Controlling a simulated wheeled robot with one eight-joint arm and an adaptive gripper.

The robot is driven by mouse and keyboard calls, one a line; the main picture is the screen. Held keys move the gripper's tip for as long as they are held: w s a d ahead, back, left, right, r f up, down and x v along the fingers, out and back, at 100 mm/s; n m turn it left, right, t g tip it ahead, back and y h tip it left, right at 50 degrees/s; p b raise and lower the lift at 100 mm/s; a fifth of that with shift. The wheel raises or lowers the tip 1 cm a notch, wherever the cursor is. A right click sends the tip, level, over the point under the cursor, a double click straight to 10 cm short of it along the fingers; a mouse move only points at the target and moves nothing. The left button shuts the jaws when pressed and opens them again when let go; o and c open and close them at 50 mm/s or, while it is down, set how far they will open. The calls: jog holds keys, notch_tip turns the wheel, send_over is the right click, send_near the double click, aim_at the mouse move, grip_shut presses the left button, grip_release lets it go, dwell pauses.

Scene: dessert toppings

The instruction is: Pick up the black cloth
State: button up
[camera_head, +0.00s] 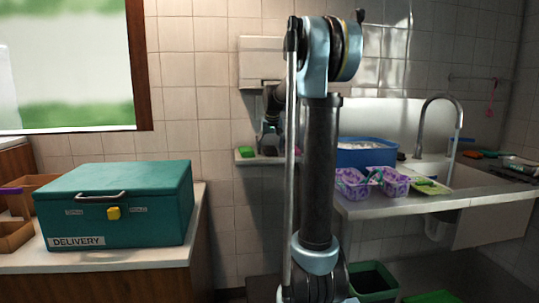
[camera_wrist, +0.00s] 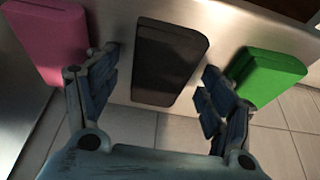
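The black cloth (camera_wrist: 168,60) looks like a flat folded block. In the wrist view it lies on a pale shelf surface between a pink cloth and a green cloth. My gripper (camera_wrist: 160,82) is open and empty, with one finger on each side of the black cloth in the picture. I see no finger clearly touching it, and the remaining gap is hard to judge. In the head view my gripper (camera_head: 269,138) is just above the small wall shelf, partly behind my own arm. I cannot make out the black cloth there.
The pink cloth (camera_wrist: 47,38) and green cloth (camera_wrist: 267,76) lie close to my fingers. The green cloth also shows on the shelf (camera_head: 246,151). A white dispenser (camera_head: 260,60) hangs above. A blue tub (camera_head: 366,153) and purple baskets (camera_head: 352,184) stand right; a teal delivery box (camera_head: 115,205) stands left.

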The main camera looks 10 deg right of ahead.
aim_at(270, 147)
jog(key=c, duration=0.9)
jog(key=shift+s, duration=0.1)
jog(key=shift+c, duration=0.2)
jog(key=shift+r, duration=0.1)
jog(key=shift+r, duration=0.15)
notch_tip(270, 147, up, 4)
jog(key=shift+f, duration=0.1)
jog(key=s, duration=1.7)
jog(key=shift+s+a+f, duration=0.15)
jog(key=shift+s, duration=0.25)
jog(key=shift+o, duration=0.3)
